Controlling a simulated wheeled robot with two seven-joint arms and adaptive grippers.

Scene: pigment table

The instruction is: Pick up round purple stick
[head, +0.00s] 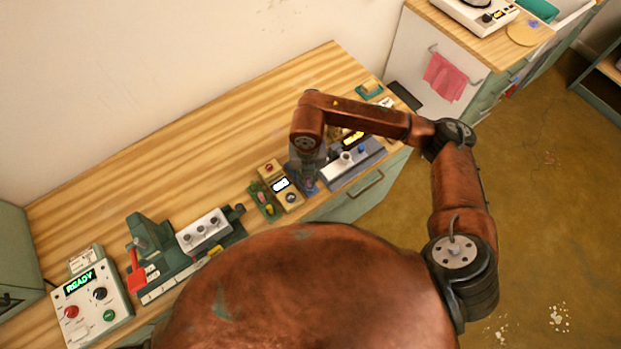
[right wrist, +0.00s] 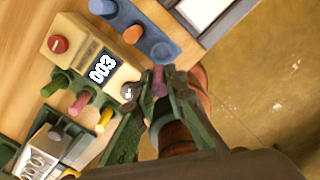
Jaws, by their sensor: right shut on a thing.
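The round purple stick (right wrist: 159,80) shows in the right wrist view between the fingertips of my right gripper (right wrist: 161,88), which is shut on it. The stick is at the near end of a blue rack (right wrist: 172,55); I cannot tell whether its lower end is still in the rack. In the head view my right gripper (head: 307,180) hangs down over the rack near the table's front edge and hides the purple stick. My left gripper is not in view.
A beige device (right wrist: 85,50) with a display and red button stands beside the rack. A green rack (head: 263,198) holds green, pink and yellow sticks. A grey device (head: 352,163) is to the right. The back of the wooden table (head: 190,150) is clear.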

